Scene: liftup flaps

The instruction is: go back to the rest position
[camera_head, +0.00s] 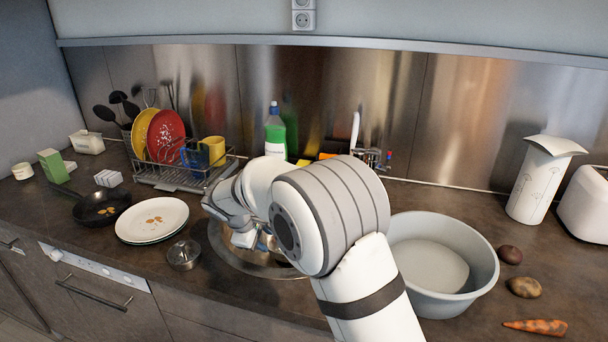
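My arm, white and grey, rises from the bottom of the head view and bends left over the counter. My gripper (243,240) points down over the round metal sink (225,252). It is small and partly covered by my own arm links, so I cannot tell whether its fingers are open or shut. A small blue and white patch shows by the fingertips, and I cannot tell what it is. My arm hides the right part of the sink.
A grey basin (480,268) stands right of my arm. White plates (135,222), a metal lid (183,254) and a black pan (88,212) lie left of the sink. A dish rack (172,178) and a green bottle (275,132) stand behind. Vegetables lie at the right.

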